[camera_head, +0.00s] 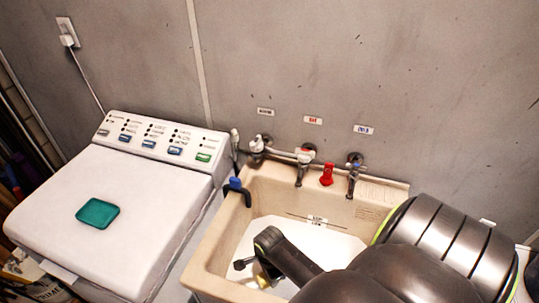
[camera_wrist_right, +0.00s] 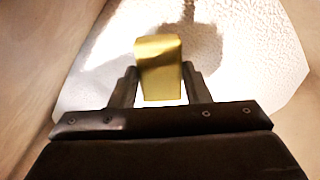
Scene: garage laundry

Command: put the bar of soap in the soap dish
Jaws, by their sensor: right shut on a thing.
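The yellow bar of soap (camera_wrist_right: 159,66) is between the fingers of my right gripper (camera_wrist_right: 158,82) in the right wrist view, which is shut on it. In the head view this gripper (camera_head: 257,271) is down inside the beige sink, and the soap is mostly hidden there by my arm. The soap dish is most likely the flat teal dish (camera_head: 98,213) lying on top of the white washing machine at the left. It looks empty. My right gripper is well to the right of it. My left gripper is not in view.
The sink (camera_head: 207,262) has raised walls and a white bottom (camera_head: 340,243). Taps (camera_head: 299,165), a red tag (camera_head: 327,174) and a blue-topped dark hook (camera_head: 237,188) are at its back and left rim. The washing machine lid (camera_head: 60,190) is clear around the dish.

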